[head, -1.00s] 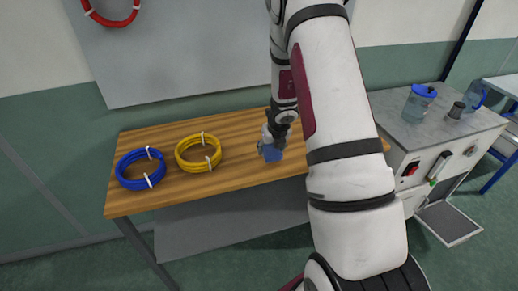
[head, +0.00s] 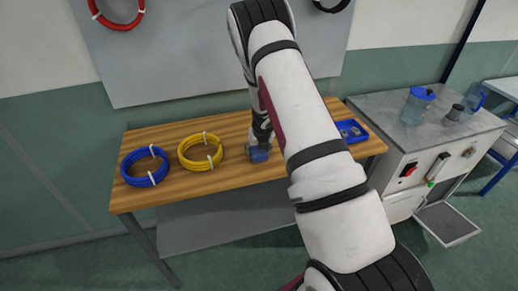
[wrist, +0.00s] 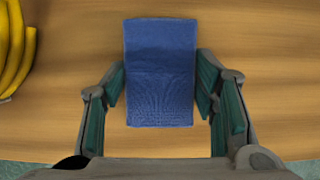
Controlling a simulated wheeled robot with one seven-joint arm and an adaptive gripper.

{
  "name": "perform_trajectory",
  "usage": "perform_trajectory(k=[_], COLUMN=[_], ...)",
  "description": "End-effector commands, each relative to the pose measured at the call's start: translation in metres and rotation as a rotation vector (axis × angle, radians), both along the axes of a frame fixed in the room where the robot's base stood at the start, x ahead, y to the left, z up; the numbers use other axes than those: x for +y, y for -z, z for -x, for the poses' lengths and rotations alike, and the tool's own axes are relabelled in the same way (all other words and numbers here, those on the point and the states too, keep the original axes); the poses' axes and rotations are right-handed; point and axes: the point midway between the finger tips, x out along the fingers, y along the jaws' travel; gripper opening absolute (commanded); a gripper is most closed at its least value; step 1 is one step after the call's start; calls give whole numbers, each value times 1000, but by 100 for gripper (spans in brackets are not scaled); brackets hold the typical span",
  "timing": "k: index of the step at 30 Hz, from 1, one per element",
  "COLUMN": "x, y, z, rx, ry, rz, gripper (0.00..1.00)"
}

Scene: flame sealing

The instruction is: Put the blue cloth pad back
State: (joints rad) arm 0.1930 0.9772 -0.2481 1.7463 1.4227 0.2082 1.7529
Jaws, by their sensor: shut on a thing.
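The blue cloth pad (wrist: 160,75) is a flat blue rectangle between the two fingers of my gripper (wrist: 160,85) in the wrist view. The fingers with green inner faces press at its left and right sides. In the head view, the pad (head: 259,155) shows below my gripper (head: 262,137), over the wooden table (head: 230,177) near its front edge. Whether the pad touches the table or hangs just above it, I cannot tell.
A yellow coil (head: 200,151) and a blue coil (head: 144,166) lie left of my gripper. A blue tray (head: 352,131) lies at the table's right end, partly behind my arm. A grey-topped cabinet (head: 385,108) with a blue-lidded jug (head: 417,105) stands at the right.

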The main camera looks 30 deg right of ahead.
Motion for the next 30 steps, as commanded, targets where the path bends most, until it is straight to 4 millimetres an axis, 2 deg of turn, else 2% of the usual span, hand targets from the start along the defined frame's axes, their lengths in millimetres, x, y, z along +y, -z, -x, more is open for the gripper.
perform_trajectory(k=[9, 10, 12, 23, 30], x=[0, 0, 0, 1, 3], y=[3, 2, 2, 0, -23], z=[-1, -1, -1, -1, 6], rx=[-1, -1, -1, -1, -3], ry=[0, 0, 0, -1, -1], rz=[-1, -1, -1, 1, 0], gripper=[31, 60, 74, 74, 74])
